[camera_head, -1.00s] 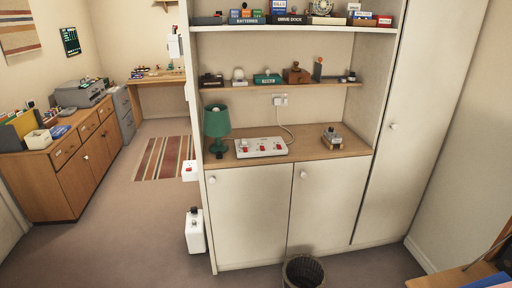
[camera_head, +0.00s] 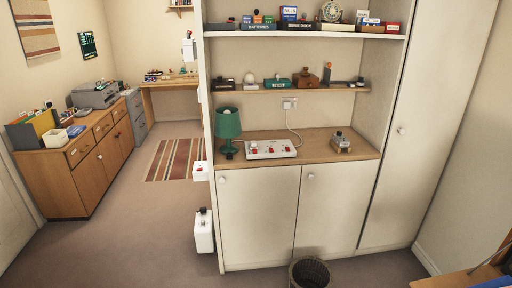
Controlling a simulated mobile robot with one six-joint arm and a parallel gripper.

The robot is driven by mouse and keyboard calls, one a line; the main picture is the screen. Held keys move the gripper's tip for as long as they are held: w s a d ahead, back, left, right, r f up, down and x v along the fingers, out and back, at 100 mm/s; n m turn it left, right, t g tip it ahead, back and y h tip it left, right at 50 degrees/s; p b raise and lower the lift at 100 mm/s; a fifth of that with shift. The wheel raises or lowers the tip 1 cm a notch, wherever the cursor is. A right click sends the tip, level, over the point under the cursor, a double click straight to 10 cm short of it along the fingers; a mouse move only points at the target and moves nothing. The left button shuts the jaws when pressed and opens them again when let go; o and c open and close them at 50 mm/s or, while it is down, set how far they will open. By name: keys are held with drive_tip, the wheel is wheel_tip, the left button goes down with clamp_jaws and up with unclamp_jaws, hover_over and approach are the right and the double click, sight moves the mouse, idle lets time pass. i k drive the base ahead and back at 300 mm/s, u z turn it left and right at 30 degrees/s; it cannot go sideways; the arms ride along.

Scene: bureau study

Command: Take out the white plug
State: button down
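A white power strip (camera_head: 284,154) with several red switches lies on the wooden counter of the alcove. A small white block, perhaps a white plug (camera_head: 253,146), sits at its left end; it is too small to be sure. A cable runs from the strip's right side up to the wall socket (camera_head: 289,103), where something white seems plugged in. My gripper is not in view.
A green lamp (camera_head: 228,125) stands left of the strip and a small device (camera_head: 341,143) right of it. White boxes (camera_head: 203,232) hang on the cabinet's left side. A waste basket (camera_head: 309,272) stands before the cabinet. Open floor lies at the left.

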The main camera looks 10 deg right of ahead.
sight(253, 145)
drive_tip(key=u, duration=0.05)
drive_tip(key=i, duration=0.95)
drive_tip(key=u, duration=0.65)
drive_tip(key=k, duration=0.15)
drive_tip(key=z, duration=2.85)
